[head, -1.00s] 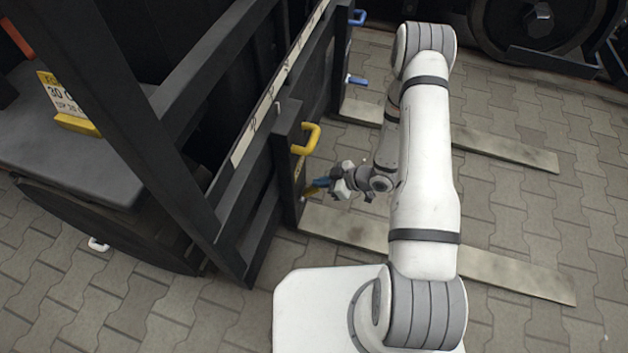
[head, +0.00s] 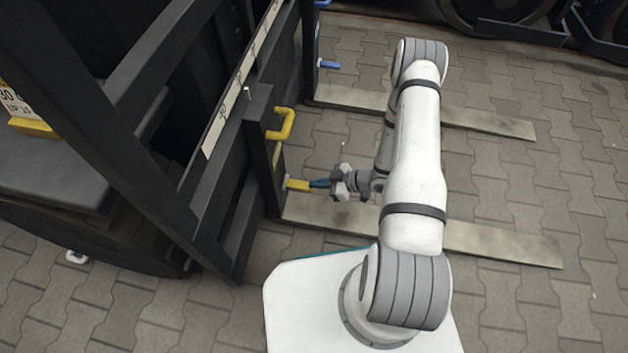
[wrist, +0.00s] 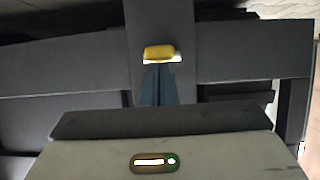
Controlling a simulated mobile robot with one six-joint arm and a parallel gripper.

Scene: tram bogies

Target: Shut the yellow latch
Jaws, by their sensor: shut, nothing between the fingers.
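The yellow latch (head: 298,185) is a short lever sticking out to the right from the lower part of a dark post. In the wrist view its yellow end (wrist: 159,52) shows ahead of my fingers, against the dark frame. A separate yellow U-shaped handle (head: 284,123) sits higher on the same post. My gripper (head: 318,184) is shut, with its blue fingers level with the latch and their tips at its outer end. In the wrist view the shut fingers (wrist: 158,84) end just below the yellow piece; I cannot tell whether they touch it.
A blue lever (head: 328,64) projects from another post farther back. Long flat bars (head: 500,245) lie on the paving beneath my arm. The dark frame (head: 150,150) fills the left side. Open paving lies to the right.

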